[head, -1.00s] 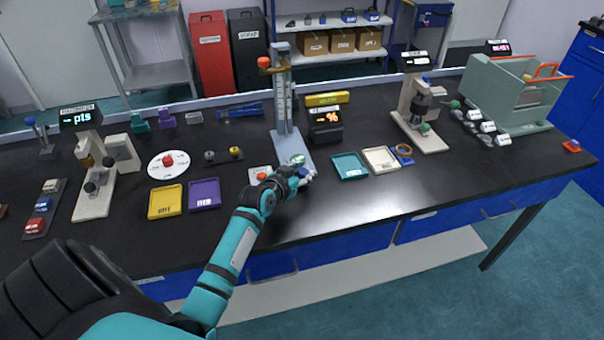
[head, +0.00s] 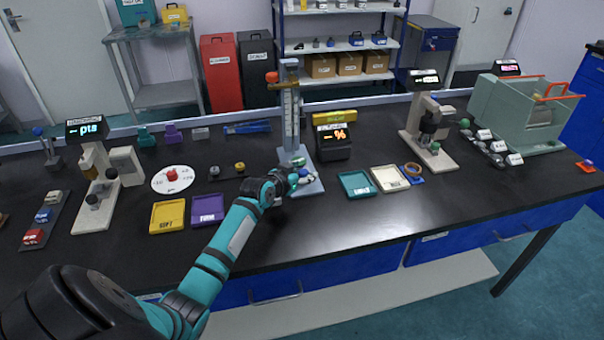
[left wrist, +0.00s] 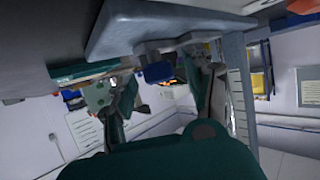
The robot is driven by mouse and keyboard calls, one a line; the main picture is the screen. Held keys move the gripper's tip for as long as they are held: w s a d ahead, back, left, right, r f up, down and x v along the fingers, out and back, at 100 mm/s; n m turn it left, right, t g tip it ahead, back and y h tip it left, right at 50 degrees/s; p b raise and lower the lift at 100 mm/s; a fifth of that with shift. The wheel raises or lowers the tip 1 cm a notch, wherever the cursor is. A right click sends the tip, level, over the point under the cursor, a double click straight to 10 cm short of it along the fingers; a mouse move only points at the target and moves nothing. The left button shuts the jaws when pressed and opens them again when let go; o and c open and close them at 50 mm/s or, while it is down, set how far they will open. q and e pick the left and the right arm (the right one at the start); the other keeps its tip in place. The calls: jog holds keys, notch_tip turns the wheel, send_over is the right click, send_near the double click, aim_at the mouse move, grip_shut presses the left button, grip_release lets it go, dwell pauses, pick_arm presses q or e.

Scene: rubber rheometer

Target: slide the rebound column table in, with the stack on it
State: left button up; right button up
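The rebound column (head: 291,115) stands upright on a light blue-grey base (head: 314,188) near the bench's front middle. A green-topped piece (head: 298,162) sits low at the column's foot; I cannot tell the layers of the stack or the edges of the sliding table. My left gripper (head: 300,179) is low over the front of the base, just in front of the green piece. In the left wrist view, a blue piece (left wrist: 157,71) shows between the dark finger parts, under a grey-blue slab (left wrist: 170,22). Whether the fingers grip it is unclear. My right gripper is out of view.
A lit display box (head: 333,142) stands close right of the column. A teal tray (head: 356,184) and a cream tray (head: 390,179) lie further right. Yellow (head: 167,215) and purple (head: 207,209) trays lie left of my forearm. The bench front right is clear.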

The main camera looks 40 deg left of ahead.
pick_arm(q)
jog(key=a+v, duration=0.1)
jog(key=v, duration=1.1)
jog(key=shift+d, duration=0.45)
